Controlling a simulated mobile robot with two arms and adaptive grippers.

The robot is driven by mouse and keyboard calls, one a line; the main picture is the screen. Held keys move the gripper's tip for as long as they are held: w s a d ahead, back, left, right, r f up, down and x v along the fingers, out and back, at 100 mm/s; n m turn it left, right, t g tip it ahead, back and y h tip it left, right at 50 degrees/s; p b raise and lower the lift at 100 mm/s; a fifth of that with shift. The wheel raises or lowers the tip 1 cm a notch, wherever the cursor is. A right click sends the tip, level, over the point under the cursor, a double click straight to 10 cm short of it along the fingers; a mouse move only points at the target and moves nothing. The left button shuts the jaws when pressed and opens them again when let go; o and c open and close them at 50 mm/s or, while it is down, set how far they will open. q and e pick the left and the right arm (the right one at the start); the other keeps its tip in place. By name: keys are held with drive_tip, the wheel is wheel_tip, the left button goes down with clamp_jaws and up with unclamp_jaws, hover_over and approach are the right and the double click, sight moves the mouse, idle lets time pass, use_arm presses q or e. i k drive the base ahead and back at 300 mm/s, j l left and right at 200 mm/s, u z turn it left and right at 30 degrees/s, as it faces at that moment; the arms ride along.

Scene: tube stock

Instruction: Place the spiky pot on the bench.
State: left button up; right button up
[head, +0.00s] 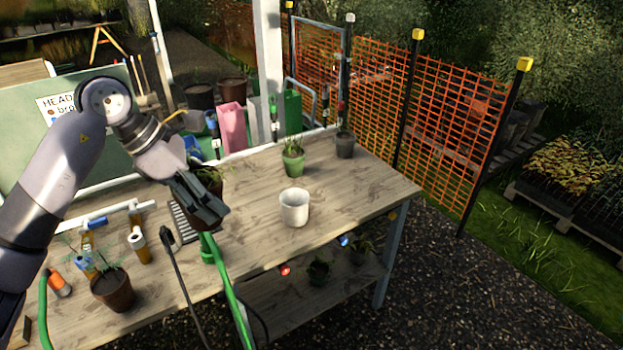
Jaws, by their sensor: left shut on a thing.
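My left gripper (212,208) is shut on a dark brown pot (217,188) with a leafy plant, over the left-middle part of the wooden bench (345,205). The gripper hides much of this pot, and I cannot tell whether its base touches the bench. A green pot (293,165) with upright spiky leaves stands towards the back of the bench. A brown pot (113,292) with thin, spiky leaves stands at the front left. I cannot tell for certain which is the spiky pot. My right gripper is not in view.
An empty white pot (295,210) stands mid-bench, and a dark pot (345,146) at the back corner. A green hose (228,290) and a black cable (183,280) run over the front edge. Pipe fittings (138,240) lie at left. The bench's right part is clear.

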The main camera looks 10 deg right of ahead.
sight(236, 196)
drive_tip(key=i, duration=1.4)
